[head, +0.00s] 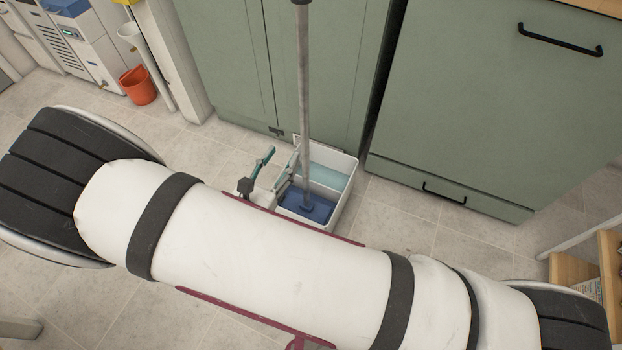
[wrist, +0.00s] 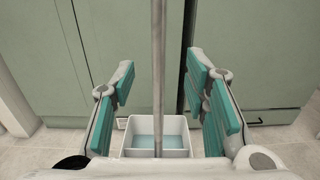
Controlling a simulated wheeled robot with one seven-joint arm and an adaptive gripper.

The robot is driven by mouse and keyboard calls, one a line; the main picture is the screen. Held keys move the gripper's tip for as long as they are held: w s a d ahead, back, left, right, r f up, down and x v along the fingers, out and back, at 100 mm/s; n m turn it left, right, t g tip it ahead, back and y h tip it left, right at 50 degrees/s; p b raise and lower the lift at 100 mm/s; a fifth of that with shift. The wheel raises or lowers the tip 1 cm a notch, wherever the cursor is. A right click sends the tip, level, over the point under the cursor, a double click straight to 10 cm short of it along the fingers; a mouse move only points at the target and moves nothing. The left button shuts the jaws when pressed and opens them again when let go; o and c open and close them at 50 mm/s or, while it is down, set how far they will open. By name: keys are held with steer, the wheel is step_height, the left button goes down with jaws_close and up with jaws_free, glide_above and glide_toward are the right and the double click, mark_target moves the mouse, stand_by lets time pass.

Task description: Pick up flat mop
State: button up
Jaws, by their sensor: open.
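The flat mop has a grey pole (head: 304,85) standing nearly upright. Its blue head (head: 308,207) sits in the near compartment of a white two-part bucket (head: 345,192). In the wrist view the pole (wrist: 158,60) runs down the middle, in front of the bucket (wrist: 140,124); the mop head is hidden there. My gripper (wrist: 161,70) is open, with teal-padded fingers left and right of the pole and apart from it.
Green cabinets (head: 490,100) with black handles stand close behind the bucket. An orange bucket (head: 138,85) and white machines (head: 75,40) are at the upper left. A wooden shelf unit (head: 605,260) is at the right edge. Tiled floor (head: 395,215) is clear right of the bucket.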

mark_target(303, 124)
steer(key=b+x, duration=0.1)
steer(key=x, duration=0.6)
steer(key=shift+w+d+b, duration=0.2)
steer(key=shift+w+b, duration=0.1)
steer(key=shift+w, duration=0.05)
steer(key=shift+b+x, duration=1)
steer(key=shift+x, duration=1.7)
steer(key=shift+a+r, duration=0.1)
steer(key=shift+r, duration=0.05)
jaws_close()
